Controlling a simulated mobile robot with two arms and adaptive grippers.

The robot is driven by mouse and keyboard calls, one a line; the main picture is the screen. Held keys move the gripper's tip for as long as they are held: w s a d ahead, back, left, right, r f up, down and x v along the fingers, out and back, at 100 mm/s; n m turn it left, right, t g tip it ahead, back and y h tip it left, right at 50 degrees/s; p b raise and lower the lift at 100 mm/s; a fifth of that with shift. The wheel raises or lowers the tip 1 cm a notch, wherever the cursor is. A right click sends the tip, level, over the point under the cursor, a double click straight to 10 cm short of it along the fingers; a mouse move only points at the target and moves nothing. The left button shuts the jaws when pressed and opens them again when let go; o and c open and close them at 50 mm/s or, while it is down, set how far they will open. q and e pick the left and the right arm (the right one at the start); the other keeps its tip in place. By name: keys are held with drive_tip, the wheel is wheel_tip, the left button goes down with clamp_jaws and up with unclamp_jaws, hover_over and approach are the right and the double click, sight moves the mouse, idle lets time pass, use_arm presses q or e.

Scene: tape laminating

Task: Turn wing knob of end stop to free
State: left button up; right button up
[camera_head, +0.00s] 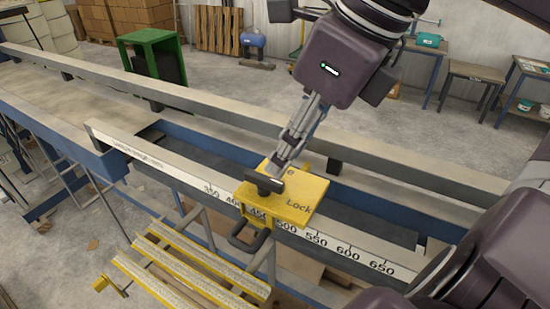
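The yellow end stop (300,205) sits on the scaled rail around the 450 to 500 marks. "Lock" is printed on the front right of its top, and a partly covered word ending in "e" shows towards the back. The dark wing knob (262,184) is on the left part of the top, its bar lying roughly left to right. My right gripper (277,168) points down from above, with its fingertips at the knob, overlapping its back edge in this view. The fingers look close together, but their grip and any contact are unclear. My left gripper is not in view.
The white scale (340,247) runs along the rail's front. A black loop handle (248,238) hangs below the stop. Yellow slats (190,275) lie in front. A long beam (215,119) runs behind. A green stand (152,52) and workbenches stand farther back.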

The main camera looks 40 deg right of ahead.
sight(271, 180)
drive_tip(key=p+x, duration=0.1)
drive_tip(key=x, duration=0.3)
drive_tip(key=shift+x, duration=0.95)
drive_tip(key=shift+d, duration=0.1)
drive_tip(key=shift+c, duration=0.7)
drive_tip(key=c, duration=0.5)
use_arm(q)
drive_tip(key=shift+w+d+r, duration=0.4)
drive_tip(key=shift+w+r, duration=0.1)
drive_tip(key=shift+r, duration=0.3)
use_arm(e)
drive_tip(key=shift+r, duration=0.1)
clamp_jaws()
